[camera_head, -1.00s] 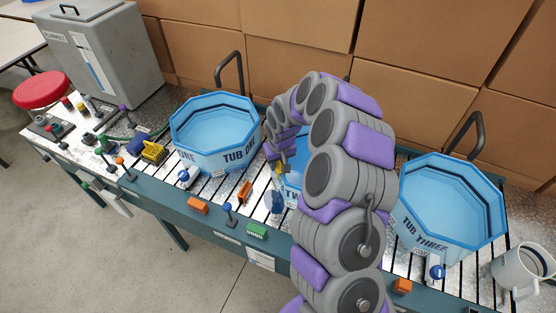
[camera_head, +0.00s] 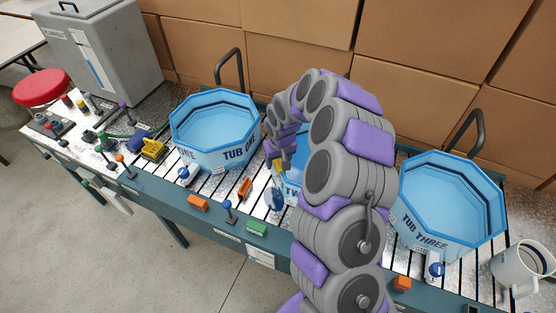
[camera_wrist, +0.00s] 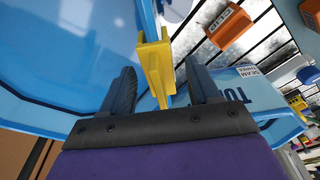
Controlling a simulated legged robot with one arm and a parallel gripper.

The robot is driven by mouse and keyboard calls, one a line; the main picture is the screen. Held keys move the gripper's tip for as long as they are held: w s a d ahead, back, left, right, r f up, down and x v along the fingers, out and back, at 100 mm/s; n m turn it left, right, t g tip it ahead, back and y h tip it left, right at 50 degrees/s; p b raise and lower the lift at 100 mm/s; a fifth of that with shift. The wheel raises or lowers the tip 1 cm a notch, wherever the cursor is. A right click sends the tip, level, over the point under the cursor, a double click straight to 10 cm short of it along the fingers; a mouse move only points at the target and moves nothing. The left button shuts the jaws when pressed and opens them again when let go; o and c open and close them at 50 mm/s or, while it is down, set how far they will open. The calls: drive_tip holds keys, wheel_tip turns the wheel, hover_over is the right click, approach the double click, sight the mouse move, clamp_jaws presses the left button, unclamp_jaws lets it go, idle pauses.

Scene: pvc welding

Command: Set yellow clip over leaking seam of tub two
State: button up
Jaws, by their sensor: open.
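Tub two (camera_head: 291,186) is a blue tub in the middle of the bench, mostly hidden behind my arm in the head view. The yellow clip (camera_wrist: 154,62) stands at the tub's rim; a small yellow part shows beside tub two in the head view (camera_head: 277,164). My gripper (camera_wrist: 160,70) is open, with one dark finger on each side of the clip and visible gaps. Whether the clip covers the leaking seam cannot be told.
Tub one (camera_head: 215,130) stands left and tub three (camera_head: 449,205) right of my arm. An orange clip block (camera_wrist: 228,24) lies near the tub. A yellow holder (camera_head: 152,150) sits at the bench's left. A white mug (camera_head: 520,268) stands far right. Cardboard boxes line the back.

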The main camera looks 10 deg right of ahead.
wheel_tip(320, 180, up, 16)
drive_tip(key=s+p, duration=0.2)
drive_tip(key=s+a+r, duration=0.1)
drive_tip(key=s+r, duration=0.3)
drive_tip(key=s, duration=0.2)
drive_tip(key=s+r+m+g+b, duration=0.1)
drive_tip(key=s, duration=1.6)
drive_tip(key=s+d+g+b, duration=0.1)
drive_tip(key=s+g+b, duration=0.1)
drive_tip(key=s, duration=1.5)
drive_tip(key=shift+s+r+m+g, duration=0.2)
drive_tip(key=shift+r+m+g, duration=0.1)
drive_tip(key=shift+r+m, duration=0.1)
